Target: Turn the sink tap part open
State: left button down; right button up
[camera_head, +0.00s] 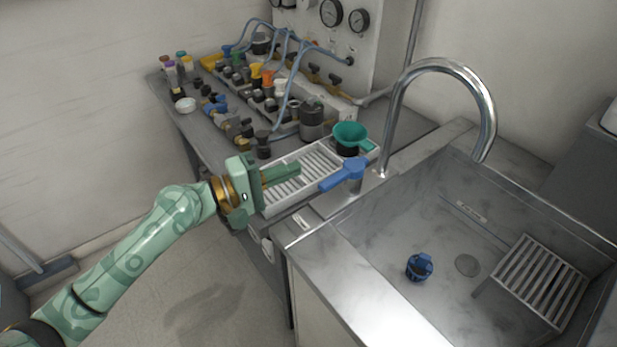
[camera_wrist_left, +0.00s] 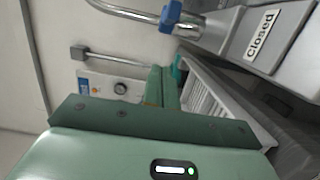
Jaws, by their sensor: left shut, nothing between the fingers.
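The sink tap is a curved chrome spout (camera_head: 441,66) with a blue lever handle (camera_head: 345,175) low at its base, pointing toward the lower left in the head view. In the left wrist view the blue handle (camera_wrist_left: 172,15) shows at the top, beside the chrome spout (camera_wrist_left: 125,11). My left gripper (camera_head: 297,169) is shut and empty, over the white slatted rack, a short way left of the handle and apart from it. Its green fingers (camera_wrist_left: 162,88) show in the left wrist view. My right gripper is in neither view.
The steel sink (camera_head: 400,235) holds a blue fitting (camera_head: 420,267) and a slatted grate (camera_head: 535,275). The slatted rack (camera_head: 270,208) and a teal funnel (camera_head: 350,136) are beside the tap. Valves and hoses crowd the bench behind. A "Closed" label (camera_wrist_left: 262,35) shows at the wrist view's right.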

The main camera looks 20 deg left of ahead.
aim_at(345, 174)
pick_arm(q)
jog(key=d, duration=0.1)
jog(key=d+p, duration=0.1)
jog(key=d, duration=0.2)
jog(key=shift+s+d, duration=0.35)
jog(key=shift+s, duration=0.05)
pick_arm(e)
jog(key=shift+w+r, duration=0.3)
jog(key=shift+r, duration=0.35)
